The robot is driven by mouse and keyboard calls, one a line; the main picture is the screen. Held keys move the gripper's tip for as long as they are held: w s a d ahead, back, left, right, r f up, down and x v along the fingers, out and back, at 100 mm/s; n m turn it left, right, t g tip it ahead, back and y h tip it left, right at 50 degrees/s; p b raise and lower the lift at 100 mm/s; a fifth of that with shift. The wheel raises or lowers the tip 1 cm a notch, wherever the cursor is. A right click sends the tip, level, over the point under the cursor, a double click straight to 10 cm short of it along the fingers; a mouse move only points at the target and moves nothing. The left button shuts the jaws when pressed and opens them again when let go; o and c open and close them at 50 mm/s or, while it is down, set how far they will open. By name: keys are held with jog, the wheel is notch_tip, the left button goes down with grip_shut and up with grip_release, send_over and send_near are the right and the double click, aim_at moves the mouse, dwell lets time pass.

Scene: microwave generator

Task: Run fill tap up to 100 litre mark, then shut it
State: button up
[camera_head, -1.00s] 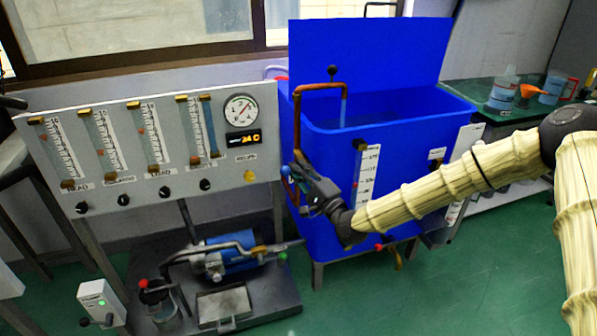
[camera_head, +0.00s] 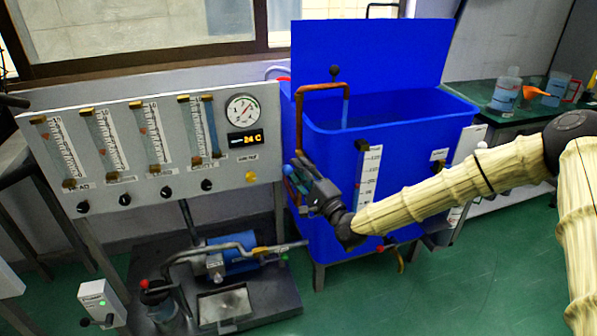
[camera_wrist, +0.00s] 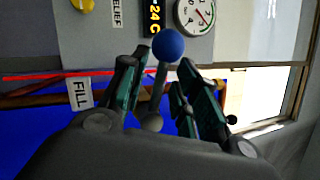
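The fill tap's copper pipe (camera_head: 322,88) bends over the left rim of the blue tank (camera_head: 345,245). A pale blue stream (camera_head: 346,112) hangs from its spout into the tank. The tap lever ends in a blue ball knob (camera_wrist: 167,45), beside the FILL label (camera_wrist: 81,94). My gripper (camera_wrist: 155,88) has its fingers apart, one on each side of the lever, with visible gaps. In the head view my gripper (camera_head: 303,178) is at the tank's left front corner, by the knob. A white level scale (camera_head: 367,180) is on the tank front; the level reading is too small to tell.
A panel with several flow tubes and a dial gauge (camera_head: 243,108) stands to the left. A pump (camera_head: 230,255) sits on a low base below it. A red-handled valve (camera_head: 385,247) is low on the tank front. Jugs and an orange funnel (camera_head: 535,92) stand on the right bench.

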jog(key=v, duration=1.1)
jog(key=shift+s, duration=0.4)
jog(key=shift+d, duration=0.1)
jog(key=shift+r+m+g+h+p, duration=0.8)
jog(key=shift+r+g+h+p, duration=0.9)
jog(key=shift+r+p, duration=0.45)
jog(key=shift+b+x, duration=0.55)
jog(key=shift+x, duration=5.3)
jog(key=shift+s+r, duration=0.1)
jog(key=shift+r, duration=0.05)
grip_shut()
jog(key=shift+a, duration=0.2)
